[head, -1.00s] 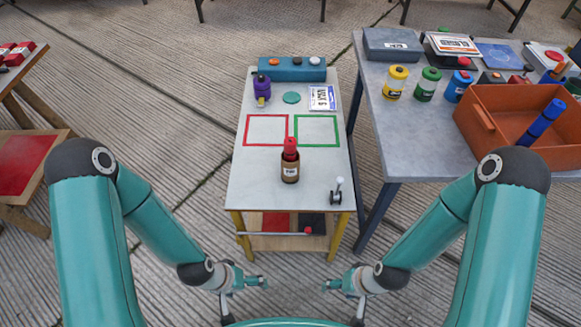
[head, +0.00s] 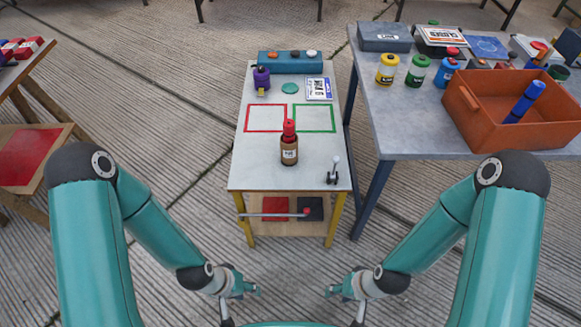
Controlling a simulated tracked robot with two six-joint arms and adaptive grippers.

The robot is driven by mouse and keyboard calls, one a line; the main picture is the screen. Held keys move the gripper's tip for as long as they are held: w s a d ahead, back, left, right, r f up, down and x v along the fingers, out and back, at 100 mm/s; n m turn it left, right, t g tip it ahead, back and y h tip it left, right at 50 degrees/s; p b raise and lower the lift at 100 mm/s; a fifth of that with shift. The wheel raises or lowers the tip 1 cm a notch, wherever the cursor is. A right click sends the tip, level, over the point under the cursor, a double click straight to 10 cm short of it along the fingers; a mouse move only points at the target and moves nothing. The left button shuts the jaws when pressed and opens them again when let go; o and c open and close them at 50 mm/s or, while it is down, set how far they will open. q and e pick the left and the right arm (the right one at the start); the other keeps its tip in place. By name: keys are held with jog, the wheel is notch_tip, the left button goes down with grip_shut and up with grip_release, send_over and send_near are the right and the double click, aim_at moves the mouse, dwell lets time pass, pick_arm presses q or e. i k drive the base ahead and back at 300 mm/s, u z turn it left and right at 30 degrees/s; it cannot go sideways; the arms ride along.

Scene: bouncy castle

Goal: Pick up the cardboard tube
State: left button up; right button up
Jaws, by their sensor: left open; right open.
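I cannot make out a plain cardboard tube in the head view. A brown, labelled cylinder with a red top, which looks like a bottle (head: 289,152), stands upright on the small white-topped table (head: 260,170) ahead of me. My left gripper (head: 243,303) is open and empty, low in front of that table and to its left. My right gripper (head: 343,305) is open and empty, low in front and to its right. Both are apart from the table and from everything on it.
The small table also holds a purple container (head: 261,78), a number card (head: 318,89), red and green outlines and a small lever (head: 333,172). A grey table (head: 395,130) at right carries several jars and an orange crate (head: 470,119). Concrete floor (head: 290,270) between my arms is clear.

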aim_at(289, 153)
jog(key=u, duration=0.15)
jog(key=i, duration=1.1)
jog(key=z, duration=0.65)
